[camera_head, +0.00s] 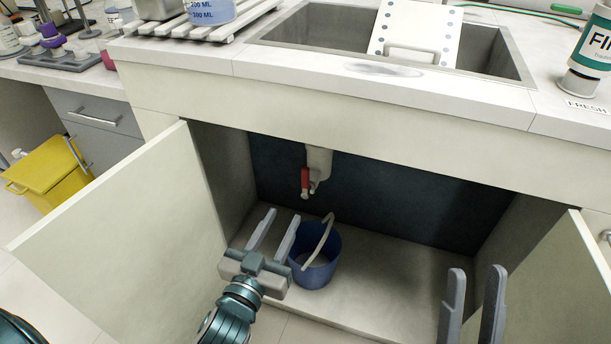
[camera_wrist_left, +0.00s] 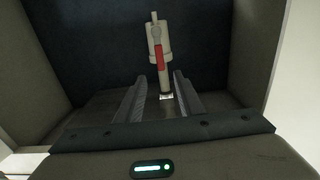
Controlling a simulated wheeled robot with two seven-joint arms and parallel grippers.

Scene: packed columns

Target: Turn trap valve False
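The trap valve has a red lever (camera_head: 305,182) that hangs straight down beside the pale trap body (camera_head: 319,163) under the sink, inside the open cabinet. In the left wrist view the red lever (camera_wrist_left: 159,57) stands upright on the pale trap (camera_wrist_left: 154,40), beyond and between my fingers. My left gripper (camera_head: 282,216) is open and empty, in front of and lower left of the valve, apart from it. Its two fingers also show in the left wrist view (camera_wrist_left: 157,85). My right gripper (camera_head: 478,270) is open and empty at the lower right, by the cabinet opening.
A blue bucket (camera_head: 316,258) with a pale handle stands on the cabinet floor, just right of my left gripper. Open cabinet doors flank the opening, left (camera_head: 130,240) and right (camera_head: 560,280). The cabinet floor right of the bucket is clear. The sink (camera_head: 290,33) is above.

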